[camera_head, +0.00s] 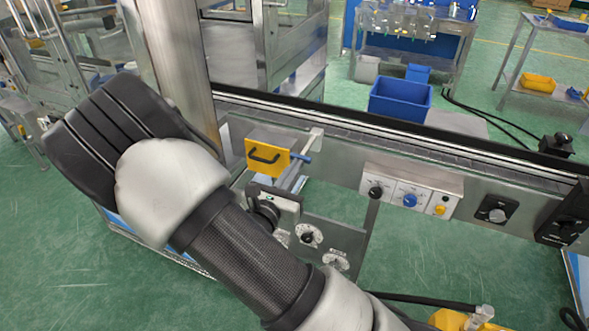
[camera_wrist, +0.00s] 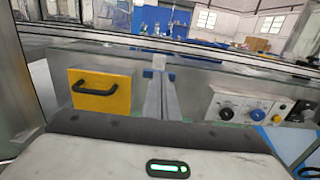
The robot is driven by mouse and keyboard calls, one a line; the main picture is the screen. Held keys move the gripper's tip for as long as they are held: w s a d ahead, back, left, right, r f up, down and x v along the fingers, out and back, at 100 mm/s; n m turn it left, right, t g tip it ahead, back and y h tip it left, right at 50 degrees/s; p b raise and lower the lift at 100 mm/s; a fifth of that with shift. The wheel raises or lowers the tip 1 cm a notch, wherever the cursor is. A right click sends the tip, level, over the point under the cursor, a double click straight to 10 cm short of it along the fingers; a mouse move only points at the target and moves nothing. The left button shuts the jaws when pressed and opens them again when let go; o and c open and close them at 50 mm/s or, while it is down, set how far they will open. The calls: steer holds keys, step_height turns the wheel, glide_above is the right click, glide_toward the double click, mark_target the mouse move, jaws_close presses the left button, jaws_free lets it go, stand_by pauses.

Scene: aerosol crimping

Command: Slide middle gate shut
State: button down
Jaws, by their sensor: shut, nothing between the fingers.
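The middle gate shows as a yellow plate with a black handle (camera_head: 267,157) on the near side of the conveyor rail; it also shows left of centre in the wrist view (camera_wrist: 101,92). A short blue piece sticks out to the right of the plate. My gripper (camera_wrist: 160,82) points forward at the rail, its two grey fingers side by side with nothing between them. The fingers are to the right of the yellow plate and clear of its handle. Blue shows on both sides of them. I cannot tell whether they touch the blue piece. My forearm hides part of the near side.
A control box with knobs (camera_head: 410,196) sits on the rail face to the right. The dark conveyor (camera_head: 430,148) runs behind the gate. A metal post (camera_head: 180,60) stands to the left. A blue bin (camera_head: 400,100) lies beyond the conveyor.

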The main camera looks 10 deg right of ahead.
mark_target(302, 156)
stand_by(0.3)
steer(key=x, duration=0.7)
steer(key=shift+s, duration=0.1)
steer(key=shift+r, duration=0.15)
steer(key=shift+r, duration=0.1)
